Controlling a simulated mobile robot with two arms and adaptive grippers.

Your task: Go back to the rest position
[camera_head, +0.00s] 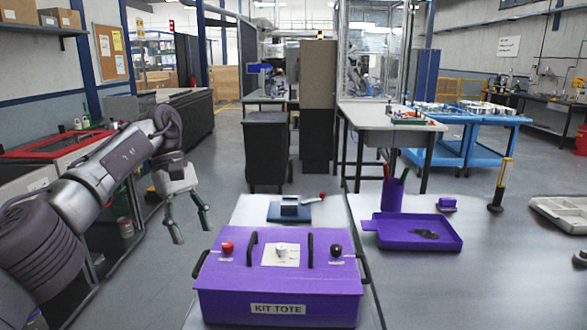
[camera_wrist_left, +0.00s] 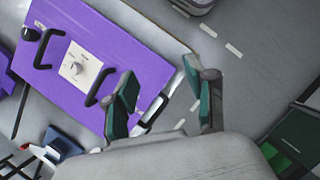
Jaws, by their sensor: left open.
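My left gripper (camera_head: 187,217) hangs open and empty in the head view, left of the table and above the floor, with its fingers pointing down. In the left wrist view its two green-padded fingers (camera_wrist_left: 166,104) are spread apart with nothing between them. The purple kit tote (camera_head: 278,308) sits on the near table, right of the gripper and apart from it. Its lid carries black handles, a red knob, a black knob and a white plate with a knob. The tote (camera_wrist_left: 125,45) also fills the upper left of the wrist view. My right gripper is not in view.
A blue fixture with a red-handled lever (camera_head: 290,210) stands behind the tote. A purple tray (camera_head: 390,232) with dark small parts, a purple pen cup (camera_head: 392,195) and a pale tray (camera_head: 565,212) lie to the right. Open floor (camera_head: 225,190) lies between the left bench and the table.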

